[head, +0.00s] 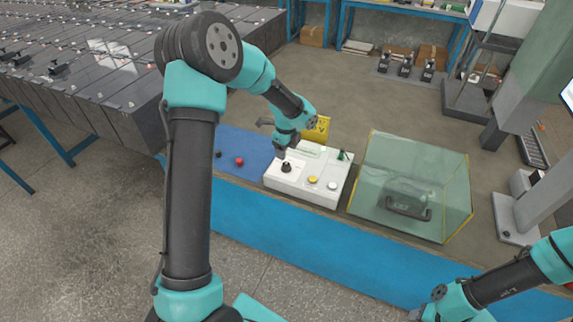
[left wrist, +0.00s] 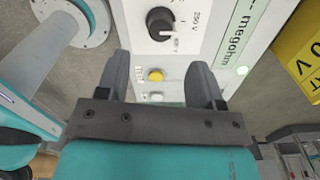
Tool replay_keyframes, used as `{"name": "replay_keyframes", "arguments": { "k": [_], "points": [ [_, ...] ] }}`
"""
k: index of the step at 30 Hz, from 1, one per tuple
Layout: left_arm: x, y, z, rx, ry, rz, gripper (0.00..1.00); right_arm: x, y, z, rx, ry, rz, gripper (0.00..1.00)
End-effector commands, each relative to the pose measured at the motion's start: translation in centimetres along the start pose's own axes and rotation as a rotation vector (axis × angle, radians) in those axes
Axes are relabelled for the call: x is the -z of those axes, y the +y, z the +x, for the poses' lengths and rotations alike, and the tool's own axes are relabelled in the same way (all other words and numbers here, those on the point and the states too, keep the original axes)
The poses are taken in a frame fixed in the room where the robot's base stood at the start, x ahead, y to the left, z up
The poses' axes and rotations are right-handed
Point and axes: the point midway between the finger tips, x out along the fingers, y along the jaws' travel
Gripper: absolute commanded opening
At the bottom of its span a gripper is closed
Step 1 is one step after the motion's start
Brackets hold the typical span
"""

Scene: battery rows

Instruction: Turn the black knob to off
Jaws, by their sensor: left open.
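The black knob (head: 286,167) sits on the left part of a white control box (head: 325,194) on the blue bench. In the left wrist view the knob (left wrist: 160,22) is at the top, on the white panel (left wrist: 208,18) with "250 V" and "megohm" printed near it. A white mark shows on the knob's lower edge. My left gripper (head: 281,150) is just above and behind the knob in the head view. In the left wrist view its fingers (left wrist: 161,78) are apart, with nothing held between them; the knob lies beyond their tips. My right gripper is out of view.
Yellow (head: 313,179) and white (head: 332,185) buttons share the box top. A yellow sign (head: 317,130) stands behind it. A glass case (head: 412,185) is to the right. A red button (head: 239,161) lies left. The blue bench front (head: 300,243) is clear.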

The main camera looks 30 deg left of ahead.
Motion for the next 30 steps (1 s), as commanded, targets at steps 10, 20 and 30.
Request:
{"name": "replay_keyframes", "arguments": {
  "k": [10, 20, 30],
  "points": [
    [0.0, 0.0, 5.8, -0.002, 0.001, 0.0, 0.61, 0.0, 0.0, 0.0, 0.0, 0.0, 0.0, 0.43],
    [0.0, 0.0, 7.8, 0.0, 0.001, 0.0, 0.61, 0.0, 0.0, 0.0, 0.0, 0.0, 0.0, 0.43],
    [0.0, 0.0, 7.8, 0.001, 0.001, 0.0, 0.48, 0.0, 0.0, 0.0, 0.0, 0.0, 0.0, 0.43]
  ]
}}
